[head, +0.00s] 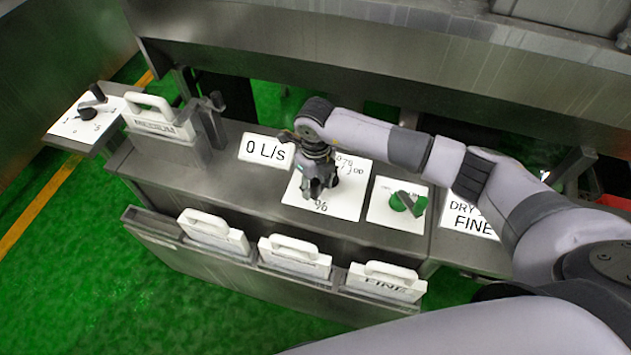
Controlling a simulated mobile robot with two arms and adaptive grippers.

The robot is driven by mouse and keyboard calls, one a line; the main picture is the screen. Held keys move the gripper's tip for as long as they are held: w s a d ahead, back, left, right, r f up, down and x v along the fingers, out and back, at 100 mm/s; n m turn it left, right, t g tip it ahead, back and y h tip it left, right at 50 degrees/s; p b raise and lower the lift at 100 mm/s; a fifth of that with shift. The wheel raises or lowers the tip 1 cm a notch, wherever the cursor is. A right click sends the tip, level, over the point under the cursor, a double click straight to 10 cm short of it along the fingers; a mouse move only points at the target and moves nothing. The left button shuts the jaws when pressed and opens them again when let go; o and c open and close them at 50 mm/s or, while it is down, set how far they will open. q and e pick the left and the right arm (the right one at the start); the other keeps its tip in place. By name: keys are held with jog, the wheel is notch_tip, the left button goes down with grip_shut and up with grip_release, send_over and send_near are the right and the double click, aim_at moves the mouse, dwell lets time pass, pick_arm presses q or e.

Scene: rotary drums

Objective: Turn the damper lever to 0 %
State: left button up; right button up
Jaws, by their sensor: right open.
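The white damper plate (346,205) lies on the steel console, marked "%" at its near edge, with partly covered numbers at its far right. My right gripper (318,190) points down over the middle of this plate, with its jaws open. The gripper hides the lever, so I cannot tell where the lever points or whether the fingers touch it. My left gripper is out of view.
Right of the plate is a plate with a green knob (408,202), then a "DRY / FINE" sign (468,222). Left is a "0 L/s" sign (265,150). Several white-handled screens stand in the front rack (250,262). A black-knob dial (88,114) is at far left.

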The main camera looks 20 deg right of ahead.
grip_shut()
dwell(0.6)
dwell(0.3)
